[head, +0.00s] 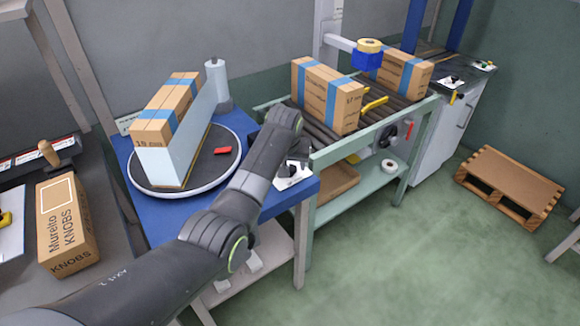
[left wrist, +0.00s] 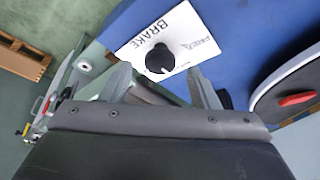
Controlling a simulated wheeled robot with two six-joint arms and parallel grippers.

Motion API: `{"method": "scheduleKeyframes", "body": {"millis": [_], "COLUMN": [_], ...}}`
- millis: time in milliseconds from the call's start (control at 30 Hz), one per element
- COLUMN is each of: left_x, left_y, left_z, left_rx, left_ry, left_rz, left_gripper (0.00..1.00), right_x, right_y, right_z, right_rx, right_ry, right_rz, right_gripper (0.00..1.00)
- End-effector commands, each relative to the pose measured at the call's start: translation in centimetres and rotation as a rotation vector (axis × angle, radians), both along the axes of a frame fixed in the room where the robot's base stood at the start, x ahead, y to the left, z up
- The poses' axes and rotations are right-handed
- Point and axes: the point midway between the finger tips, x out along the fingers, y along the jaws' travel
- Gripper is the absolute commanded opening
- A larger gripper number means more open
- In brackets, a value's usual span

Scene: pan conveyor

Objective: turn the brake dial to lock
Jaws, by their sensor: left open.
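The brake dial (left wrist: 160,58) is a black round knob with a white mark, on a white plate (left wrist: 135,45) printed BRAKE. The plate (head: 302,180) sits at the front right corner of the blue table in the head view, partly hidden by my arm. My left gripper (left wrist: 159,74) is open, its two fingers apart on either side of the dial's line in the left wrist view. The fingertips appear just short of the knob; I cannot tell whether they touch it. In the head view my left wrist hangs over the plate. My right gripper is not in view.
A roller conveyor (head: 385,118) with cartons stands to the right. A KNOBS box (head: 65,225) is at left. A pallet (head: 510,180) lies on the floor.

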Motion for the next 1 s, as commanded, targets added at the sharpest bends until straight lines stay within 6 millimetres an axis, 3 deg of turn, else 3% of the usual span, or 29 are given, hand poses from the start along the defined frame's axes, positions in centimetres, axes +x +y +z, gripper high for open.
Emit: {"method": "scheduleKeyframes", "body": {"millis": [233,633,1000], "left_x": [0.8,0.9,0.9], "left_y": [-0.1,-0.1,-0.1], "left_z": [-1.8,-2.1,-2.1], "left_rx": [0.001,0.000,0.000], "left_ry": [0.000,-0.001,-0.001], "left_rz": [0.000,0.000,0.000], "left_gripper": [0.55,0.55,0.11], "right_x": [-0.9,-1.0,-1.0], "right_y": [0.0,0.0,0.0], "right_z": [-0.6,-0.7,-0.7], "right_rx": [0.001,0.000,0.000], "right_ry": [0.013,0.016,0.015], "right_rz": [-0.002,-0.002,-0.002], "right_gripper": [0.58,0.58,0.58]}}
